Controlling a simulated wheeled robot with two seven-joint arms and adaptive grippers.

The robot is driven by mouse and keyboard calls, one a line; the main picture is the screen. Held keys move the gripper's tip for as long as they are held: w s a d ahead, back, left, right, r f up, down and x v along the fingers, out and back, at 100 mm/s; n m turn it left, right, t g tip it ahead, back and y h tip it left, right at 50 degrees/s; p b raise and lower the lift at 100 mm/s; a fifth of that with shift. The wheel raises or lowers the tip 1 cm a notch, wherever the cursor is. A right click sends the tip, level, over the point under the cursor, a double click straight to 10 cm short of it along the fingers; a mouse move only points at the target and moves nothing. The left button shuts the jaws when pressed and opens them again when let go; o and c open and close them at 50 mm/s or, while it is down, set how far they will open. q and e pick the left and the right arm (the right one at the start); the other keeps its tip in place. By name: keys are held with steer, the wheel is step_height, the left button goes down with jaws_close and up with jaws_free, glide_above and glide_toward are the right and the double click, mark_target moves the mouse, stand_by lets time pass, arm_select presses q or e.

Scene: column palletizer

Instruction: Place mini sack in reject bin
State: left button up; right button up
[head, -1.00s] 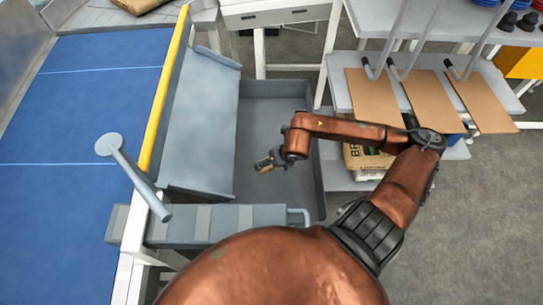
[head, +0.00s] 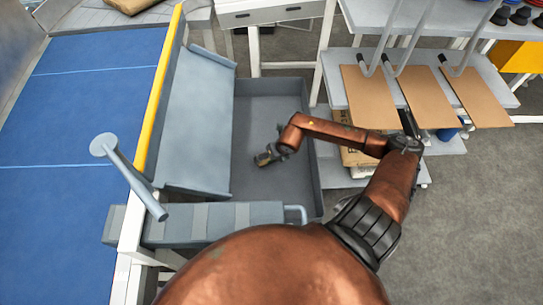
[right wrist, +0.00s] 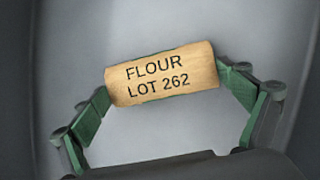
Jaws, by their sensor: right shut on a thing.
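The mini sack (right wrist: 162,76) is small and tan, with the printed label "FLOUR LOT 262" facing the right wrist camera. My right gripper (right wrist: 165,84) is shut on it, with a green-padded finger at each end. In the head view my right gripper (head: 265,157) is small and hangs over the inside of the deep grey bin (head: 272,104). The sack looks clear of the bin walls; its height above the floor is hard to tell. My left gripper is not in view.
A sloped grey chute (head: 200,120) borders the bin on the left, beside a yellow rail (head: 158,100) and the blue conveyor (head: 80,110). A grey beam (head: 215,222) crosses in front. A shelf with cardboard sheets (head: 370,95) stands to the right.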

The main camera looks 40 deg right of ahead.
steer(key=shift+r, duration=0.1)
steer(key=o, duration=1)
steer(key=v, duration=1.2)
steer(key=shift+p, duration=0.35)
